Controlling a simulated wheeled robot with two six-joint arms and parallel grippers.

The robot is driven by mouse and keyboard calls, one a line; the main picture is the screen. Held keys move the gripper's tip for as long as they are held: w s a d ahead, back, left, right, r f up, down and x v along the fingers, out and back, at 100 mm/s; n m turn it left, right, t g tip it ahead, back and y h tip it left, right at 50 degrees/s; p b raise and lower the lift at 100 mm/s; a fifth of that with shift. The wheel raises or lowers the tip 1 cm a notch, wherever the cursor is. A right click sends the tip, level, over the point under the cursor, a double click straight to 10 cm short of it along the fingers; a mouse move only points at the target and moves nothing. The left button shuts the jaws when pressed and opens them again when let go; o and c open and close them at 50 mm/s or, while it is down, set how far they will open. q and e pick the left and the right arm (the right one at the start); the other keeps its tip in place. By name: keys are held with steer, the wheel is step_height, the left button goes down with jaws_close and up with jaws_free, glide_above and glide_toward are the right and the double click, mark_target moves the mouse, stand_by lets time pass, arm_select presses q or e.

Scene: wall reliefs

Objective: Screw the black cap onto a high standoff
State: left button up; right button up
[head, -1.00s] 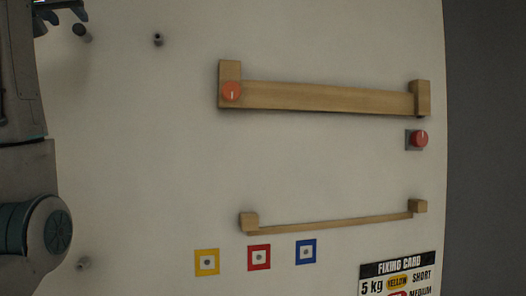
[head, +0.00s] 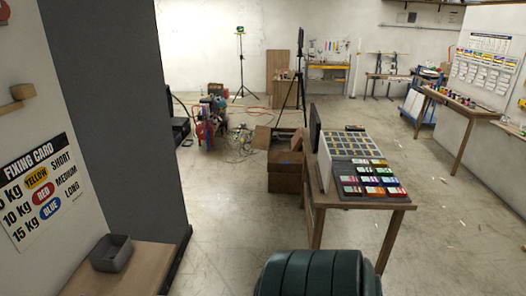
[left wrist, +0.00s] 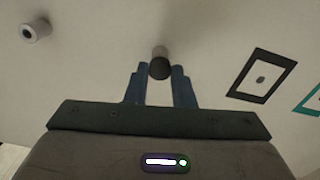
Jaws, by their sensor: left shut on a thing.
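In the left wrist view, my left gripper (left wrist: 159,78) points at the pale wall with its two blue fingers on either side of the round black cap (left wrist: 160,69). It is shut on the cap. A short grey post, seemingly a standoff (left wrist: 160,51), shows just beyond the cap, in line with it; I cannot tell how far the cap is on it. Another grey standoff (left wrist: 36,30) with a dark centre sticks out of the wall at upper left, bare. Neither gripper shows in the head view, and my right gripper is in no view.
On the wall are a black-framed square (left wrist: 262,77) and part of a teal-framed one (left wrist: 312,100). In the head view, a fixing card (head: 40,190) hangs left above a grey bin (head: 112,253) on a wooden ledge.

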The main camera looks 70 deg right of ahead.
arm_select(q)
steer(key=m, duration=0.5)
stand_by(0.7)
steer(key=m, duration=0.5)
steer(key=shift+w, duration=0.1)
stand_by(0.4)
steer(key=m, duration=0.5)
steer(key=shift+m+b, duration=0.3)
